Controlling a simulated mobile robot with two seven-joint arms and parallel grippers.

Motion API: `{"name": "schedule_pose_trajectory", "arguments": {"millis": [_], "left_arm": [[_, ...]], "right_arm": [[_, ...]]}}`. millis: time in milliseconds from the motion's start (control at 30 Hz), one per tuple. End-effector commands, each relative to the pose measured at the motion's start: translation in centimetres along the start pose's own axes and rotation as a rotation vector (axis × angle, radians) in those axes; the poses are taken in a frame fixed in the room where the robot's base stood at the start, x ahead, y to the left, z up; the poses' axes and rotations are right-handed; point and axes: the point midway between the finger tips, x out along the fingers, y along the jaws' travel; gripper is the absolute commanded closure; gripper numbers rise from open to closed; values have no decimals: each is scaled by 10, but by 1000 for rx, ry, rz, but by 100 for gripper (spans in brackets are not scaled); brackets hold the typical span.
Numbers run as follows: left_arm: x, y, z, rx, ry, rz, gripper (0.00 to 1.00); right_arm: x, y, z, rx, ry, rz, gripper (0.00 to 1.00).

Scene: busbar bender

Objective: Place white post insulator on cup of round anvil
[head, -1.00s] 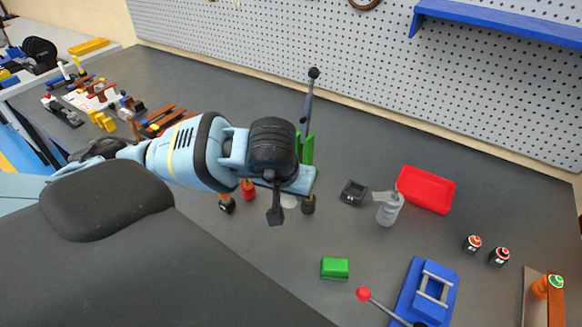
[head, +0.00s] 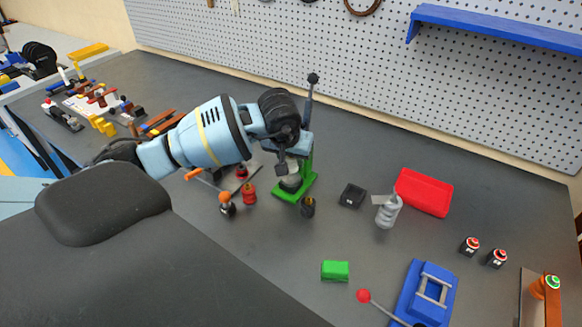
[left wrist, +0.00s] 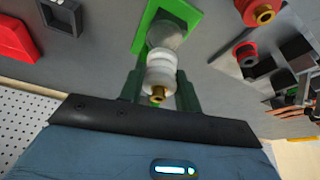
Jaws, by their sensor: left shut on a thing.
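My left gripper (head: 287,165) is shut on the white post insulator (left wrist: 161,68). The insulator is ribbed and has a brass end that points toward the left wrist camera. In the head view only a pale part of it shows (head: 292,170), beneath the finger. The grey round anvil (head: 290,184) stands on a green base (head: 306,190), directly below the insulator. In the left wrist view the anvil (left wrist: 166,33) lies just beyond the insulator's far end. I cannot tell whether they touch; the cup is hidden. My right gripper is not in view.
Red insulators (head: 249,194) and an orange-topped piece (head: 227,205) stand left of the green base. A black block (head: 352,195), a grey bottle (head: 388,211) and a red tray (head: 424,192) are to the right.

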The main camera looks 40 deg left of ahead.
Motion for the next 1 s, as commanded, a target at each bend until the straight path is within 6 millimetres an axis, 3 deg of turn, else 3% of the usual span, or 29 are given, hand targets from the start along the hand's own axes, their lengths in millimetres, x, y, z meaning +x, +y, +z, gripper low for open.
{"name": "schedule_pose_trajectory", "arguments": {"millis": [233,667,700,833,1000], "left_arm": [[29,0,11,-1,2,1,92],[37,0,14,0,0,-1,92],[36,0,14,0,0,-1,62],[36,0,14,0,1,0,45],[36,0,14,0,1,0,45]], "right_arm": [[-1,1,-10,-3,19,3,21],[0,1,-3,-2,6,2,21],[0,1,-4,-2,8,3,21],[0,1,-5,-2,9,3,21],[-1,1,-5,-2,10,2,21]]}}
